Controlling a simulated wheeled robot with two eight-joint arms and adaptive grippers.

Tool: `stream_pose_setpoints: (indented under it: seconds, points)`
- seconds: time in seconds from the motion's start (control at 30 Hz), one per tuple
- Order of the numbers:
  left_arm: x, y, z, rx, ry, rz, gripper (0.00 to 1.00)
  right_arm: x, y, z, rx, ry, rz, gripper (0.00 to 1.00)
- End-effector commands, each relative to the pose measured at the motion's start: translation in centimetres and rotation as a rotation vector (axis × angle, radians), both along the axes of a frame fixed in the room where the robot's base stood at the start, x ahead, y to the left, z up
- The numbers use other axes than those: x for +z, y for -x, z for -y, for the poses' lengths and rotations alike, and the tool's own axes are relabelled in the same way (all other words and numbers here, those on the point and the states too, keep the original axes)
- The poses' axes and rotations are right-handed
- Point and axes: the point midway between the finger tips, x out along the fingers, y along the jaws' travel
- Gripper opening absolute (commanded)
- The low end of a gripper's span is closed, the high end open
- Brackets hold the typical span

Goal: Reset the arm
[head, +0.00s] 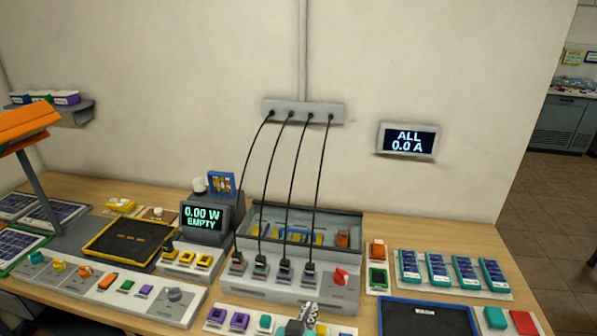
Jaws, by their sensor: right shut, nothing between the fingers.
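My right gripper (308,308) shows at the bottom edge of the head view, just in front of the grey charger block (262,290). It is shut and empty. Most of its arm is below the picture. My left gripper is not in view. Several black cables hang from a wall strip (275,107) and end in plugs on the charger block. A red knob (340,275) sits at the block's right end.
A wooden bench runs along the wall. A dark tray (425,318) and several teal battery cells (437,268) are to the right. A panel with knobs (120,292) and a yellow-rimmed tray (165,252) are to the left. Wall display (408,141) reads "ALL 0.0 A".

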Motion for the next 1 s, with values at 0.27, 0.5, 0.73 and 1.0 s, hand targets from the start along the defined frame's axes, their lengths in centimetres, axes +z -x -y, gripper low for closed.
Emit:
stream_pose_setpoints:
  seconds: [0.27,0.5,0.73,1.0]
  points:
    - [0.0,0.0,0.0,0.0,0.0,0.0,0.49,-1.0,1.7,7.6,-0.017,0.011,-0.261,0.0]
    - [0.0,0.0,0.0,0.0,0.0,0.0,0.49,-1.1,7.1,13.8,0.069,-0.089,-0.49,0.0]
    - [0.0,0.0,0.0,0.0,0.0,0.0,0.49,-0.1,10.7,15.2,0.166,-0.179,-0.518,0.0]
    - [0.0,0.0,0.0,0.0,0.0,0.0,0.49,0.3,11.3,15.2,0.197,-0.196,-0.51,0.0]
